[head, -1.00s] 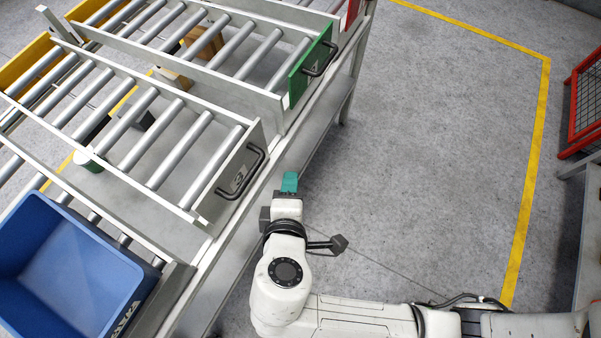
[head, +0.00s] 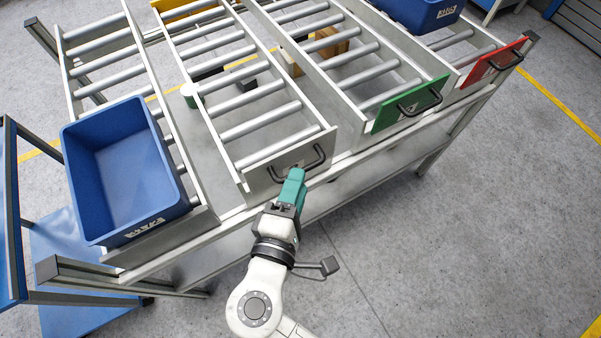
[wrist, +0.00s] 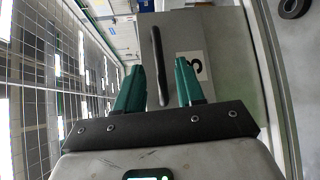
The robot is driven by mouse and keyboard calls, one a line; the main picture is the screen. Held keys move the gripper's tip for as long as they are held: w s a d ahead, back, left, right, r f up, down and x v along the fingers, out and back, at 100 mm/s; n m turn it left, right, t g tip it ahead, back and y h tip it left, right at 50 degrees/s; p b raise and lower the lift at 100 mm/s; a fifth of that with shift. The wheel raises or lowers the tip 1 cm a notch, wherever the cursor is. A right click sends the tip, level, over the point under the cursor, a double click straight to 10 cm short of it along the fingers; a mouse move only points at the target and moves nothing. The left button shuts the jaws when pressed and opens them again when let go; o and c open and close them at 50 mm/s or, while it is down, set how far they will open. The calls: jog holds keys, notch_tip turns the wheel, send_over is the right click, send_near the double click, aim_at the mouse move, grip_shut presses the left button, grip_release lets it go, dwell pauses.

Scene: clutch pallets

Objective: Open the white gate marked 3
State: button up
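The white gate (head: 262,180) closes the near end of a roller lane and has a dark bar handle (head: 317,161). In the wrist view the gate (wrist: 198,28) shows a pale label (wrist: 203,66) with a dark digit, turned sideways and partly covered by a finger. My gripper (head: 296,172) is at the gate's front, by the handle. In the wrist view my gripper (wrist: 158,80) has its two green fingers apart, with the handle (wrist: 157,60) seen in the gap between them. Contact with the handle cannot be told.
A green gate (head: 412,103) and a red gate (head: 492,64) close the lanes to the right. A blue bin (head: 125,175) stands on the left lane. A blue cart (head: 75,265) is at the far left. The floor to the right is clear.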

jog(key=shift+x, duration=1.35)
jog(key=shift+c, duration=0.2)
grip_shut()
